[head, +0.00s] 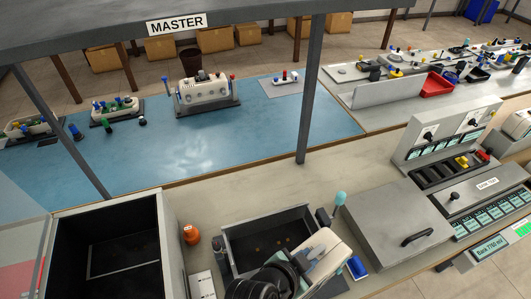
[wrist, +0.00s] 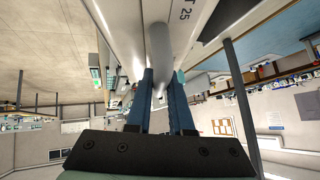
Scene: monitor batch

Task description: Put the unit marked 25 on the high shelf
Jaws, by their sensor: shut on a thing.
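My gripper (wrist: 163,78) shows in the wrist view, its two blue fingers shut on a grey rounded bar of a white unit (wrist: 190,28). Printing ending in 25 shows on the unit's face, upper right of the fingers; the rest is cut off by the frame. In the head view my dark and white arm is at the bottom centre; I cannot clearly tell the held unit from it there. A grey overhead shelf (head: 90,32) with a MASTER label (head: 177,23) crosses the top left, on dark posts; its top surface is mostly out of view.
A white unit (head: 205,93) stands on the blue mat (head: 270,125) under the shelf. A dark open bin (head: 110,250), a grey tray (head: 232,235) and a grey lidded box (head: 395,225) occupy the near bench. A post (head: 310,90) rises between the benches.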

